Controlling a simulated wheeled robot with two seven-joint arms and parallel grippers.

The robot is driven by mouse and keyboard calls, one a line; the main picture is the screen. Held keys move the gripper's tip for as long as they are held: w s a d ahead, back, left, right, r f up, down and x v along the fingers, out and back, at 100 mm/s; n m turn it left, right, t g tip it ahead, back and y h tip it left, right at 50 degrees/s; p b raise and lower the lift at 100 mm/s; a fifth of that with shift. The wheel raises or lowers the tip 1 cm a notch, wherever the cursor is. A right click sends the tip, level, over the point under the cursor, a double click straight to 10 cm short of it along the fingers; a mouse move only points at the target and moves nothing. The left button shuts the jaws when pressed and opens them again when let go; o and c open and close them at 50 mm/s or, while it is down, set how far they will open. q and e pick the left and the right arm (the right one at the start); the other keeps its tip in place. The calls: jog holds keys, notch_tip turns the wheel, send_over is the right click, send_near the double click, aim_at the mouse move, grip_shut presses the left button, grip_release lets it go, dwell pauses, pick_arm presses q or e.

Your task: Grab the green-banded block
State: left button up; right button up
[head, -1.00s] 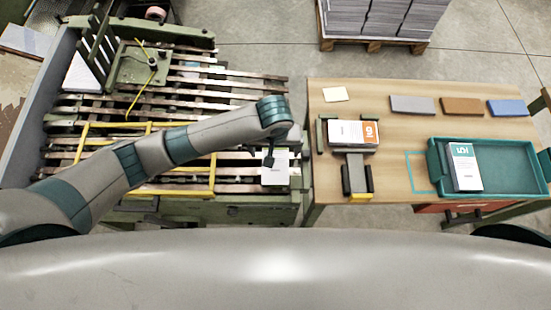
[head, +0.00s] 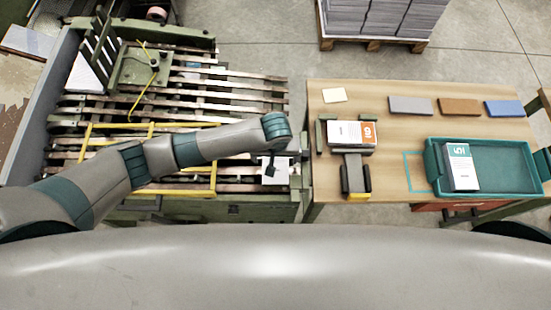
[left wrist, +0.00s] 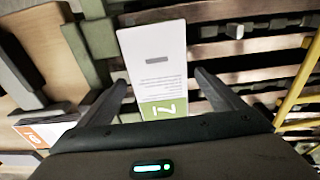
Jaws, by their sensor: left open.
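The green-banded block (left wrist: 153,62) is a white slab of pages with a green band bearing a figure at its near end. It lies on the slatted machine bed, and its white top shows in part under my left gripper in the head view (head: 275,174). My left gripper (left wrist: 163,82) is open. In the left wrist view its fingers point down on either side of the block's near part, with a gap at the right finger. I cannot tell how far above the block they are. My right gripper is not in view.
The machine's dark slats (head: 235,94) and yellow rails (head: 213,172) lie around the block. To the right, a wooden table (head: 385,187) bears an orange-banded block (head: 350,133) in a holder and a teal tray (head: 510,188) with a teal-banded block (head: 461,169).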

aim_at(276, 160)
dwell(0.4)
pick_arm(q)
jog(key=c, duration=1.3)
jog(key=shift+r, duration=0.15)
jog(key=shift+r+p, duration=0.75)
jog(key=shift+p, duration=0.25)
notch_tip(276, 160, up, 6)
jog(key=p, duration=0.5)
jog(key=shift+d+f, duration=0.1)
jog(key=shift+f, duration=0.1)
jog(key=shift+r, duration=1.35)
